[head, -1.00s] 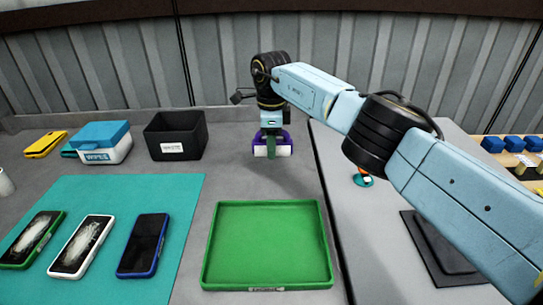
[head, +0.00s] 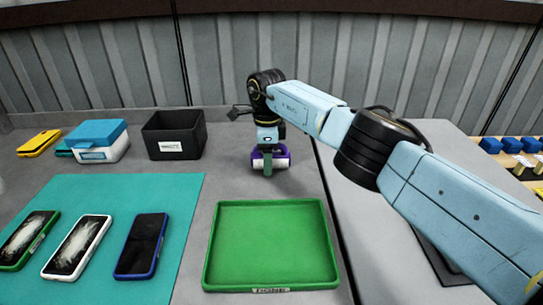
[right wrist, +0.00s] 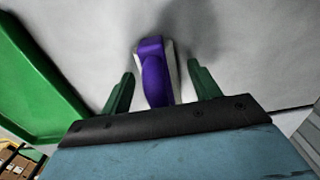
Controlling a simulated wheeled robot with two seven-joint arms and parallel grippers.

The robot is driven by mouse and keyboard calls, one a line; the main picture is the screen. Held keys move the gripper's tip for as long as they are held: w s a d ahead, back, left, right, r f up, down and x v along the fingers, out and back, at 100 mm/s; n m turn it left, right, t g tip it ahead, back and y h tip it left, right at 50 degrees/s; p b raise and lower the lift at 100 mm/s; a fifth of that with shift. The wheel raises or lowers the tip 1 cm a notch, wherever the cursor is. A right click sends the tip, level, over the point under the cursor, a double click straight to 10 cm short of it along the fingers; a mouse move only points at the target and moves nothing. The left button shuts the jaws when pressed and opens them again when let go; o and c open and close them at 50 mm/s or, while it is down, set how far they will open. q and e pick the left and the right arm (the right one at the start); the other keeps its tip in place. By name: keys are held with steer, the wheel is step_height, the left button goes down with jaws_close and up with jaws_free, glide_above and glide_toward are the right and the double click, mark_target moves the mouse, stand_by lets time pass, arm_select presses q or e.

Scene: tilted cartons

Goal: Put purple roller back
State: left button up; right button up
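The purple roller (head: 283,157) is at the back of the grey table, behind the green tray (head: 210,250). It has a purple body and white parts. My right gripper (head: 267,166) is over it, pointing down, and partly hides it. In the right wrist view the purple roller (right wrist: 154,75) lies between the two green fingers of my right gripper (right wrist: 162,90). A gap shows on each side, so the fingers are open around it and do not appear to touch it. My left gripper is not in view.
A black bin (head: 202,137) and a blue-lidded white box (head: 103,152) stand left of the roller. Several phones lie on a teal mat (head: 180,200). The green tray is empty. A second table (head: 350,210) adjoins on the right, with blue items (head: 512,144) at its far side.

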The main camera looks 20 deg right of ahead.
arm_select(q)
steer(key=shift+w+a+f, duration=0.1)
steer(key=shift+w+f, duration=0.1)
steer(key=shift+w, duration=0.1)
